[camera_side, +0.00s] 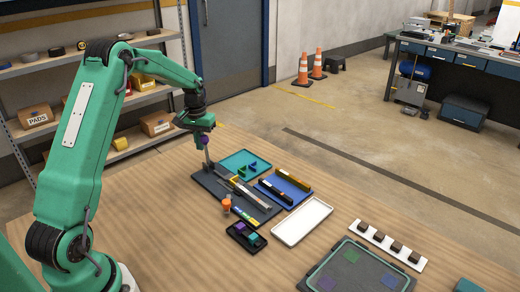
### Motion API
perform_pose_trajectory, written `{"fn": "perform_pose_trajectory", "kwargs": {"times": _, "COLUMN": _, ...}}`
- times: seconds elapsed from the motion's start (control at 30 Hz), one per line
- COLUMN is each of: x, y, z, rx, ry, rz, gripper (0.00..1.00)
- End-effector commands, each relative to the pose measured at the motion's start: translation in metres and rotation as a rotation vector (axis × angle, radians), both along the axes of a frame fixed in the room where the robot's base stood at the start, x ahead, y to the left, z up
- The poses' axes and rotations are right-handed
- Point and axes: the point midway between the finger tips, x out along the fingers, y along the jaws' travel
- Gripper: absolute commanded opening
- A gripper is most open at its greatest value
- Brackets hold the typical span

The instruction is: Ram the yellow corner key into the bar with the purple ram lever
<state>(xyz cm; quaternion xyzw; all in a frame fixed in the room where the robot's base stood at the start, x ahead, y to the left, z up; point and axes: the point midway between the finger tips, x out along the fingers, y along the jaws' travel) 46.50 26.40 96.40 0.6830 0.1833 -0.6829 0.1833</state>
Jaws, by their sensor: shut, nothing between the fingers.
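The purple ram lever (204,140) stands upright at the back left end of a dark fixture board (205,180), its round knob at the top. My gripper (205,130) is shut and empty, right at the knob; whether it touches the knob cannot be told. The silver bar (252,193) lies along the middle of the board. A small yellow piece, apparently the yellow corner key (236,179), is at the bar's end nearer the lever. How far it sits in the bar is too small to tell.
A blue tray (290,197) with dark and gold bars and an empty white tray (302,221) lie to the right. An orange-topped bottle (226,204) and a black box (246,236) are in front.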

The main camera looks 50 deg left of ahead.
Motion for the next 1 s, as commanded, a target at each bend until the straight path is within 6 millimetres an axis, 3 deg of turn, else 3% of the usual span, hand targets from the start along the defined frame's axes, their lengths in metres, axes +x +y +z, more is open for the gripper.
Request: {"fn": "perform_pose_trajectory", "kwargs": {"times": 1.0, "x": 0.0, "y": -0.023, "z": 0.0, "rx": -0.001, "ry": 0.001, "rz": -0.002, "gripper": 0.0}}
